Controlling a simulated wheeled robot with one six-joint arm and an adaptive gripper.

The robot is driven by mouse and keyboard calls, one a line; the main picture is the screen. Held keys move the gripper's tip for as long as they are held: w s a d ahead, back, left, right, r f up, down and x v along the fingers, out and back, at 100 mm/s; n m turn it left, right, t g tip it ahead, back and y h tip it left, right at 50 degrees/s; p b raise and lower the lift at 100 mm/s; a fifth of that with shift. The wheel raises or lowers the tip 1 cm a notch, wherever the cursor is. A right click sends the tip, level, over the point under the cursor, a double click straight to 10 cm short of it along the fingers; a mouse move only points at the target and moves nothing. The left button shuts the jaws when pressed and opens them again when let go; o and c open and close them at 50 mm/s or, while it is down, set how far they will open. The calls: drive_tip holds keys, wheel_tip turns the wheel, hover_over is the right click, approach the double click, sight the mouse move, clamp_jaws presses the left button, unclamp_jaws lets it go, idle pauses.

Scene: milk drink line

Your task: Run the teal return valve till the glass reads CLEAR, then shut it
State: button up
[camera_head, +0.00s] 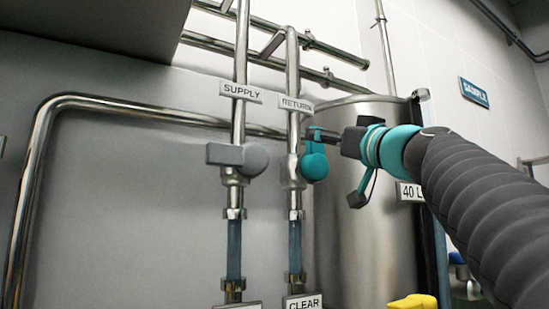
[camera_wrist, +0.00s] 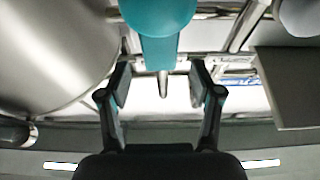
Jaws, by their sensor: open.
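The teal return valve (camera_head: 314,167) sits on the pipe under the RETURN sign (camera_head: 297,104). Its lever seems to point up, partly hidden by my gripper (camera_head: 322,136). In the wrist view the round teal hub (camera_wrist: 158,15) is at the top, and the teal lever (camera_wrist: 160,50) reaches down between my gripper's fingers (camera_wrist: 160,82). The fingers are open, apart from the lever on both sides. Below the valve, the return sight glass (camera_head: 295,246) looks blue. A plate under it reads CLEAR (camera_head: 303,303), cut by the picture's bottom edge.
The grey supply valve (camera_head: 238,156), its handle pointing left, is left of the return valve, with a blue glass (camera_head: 234,248) below. A large steel tank (camera_head: 350,240) stands close behind my arm at the right. A yellow thing (camera_head: 412,301) is at the bottom.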

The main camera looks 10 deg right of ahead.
sight(316, 153)
drive_tip(key=shift+p+x, duration=0.8)
drive_tip(key=shift+x, duration=1.6)
clamp_jaws()
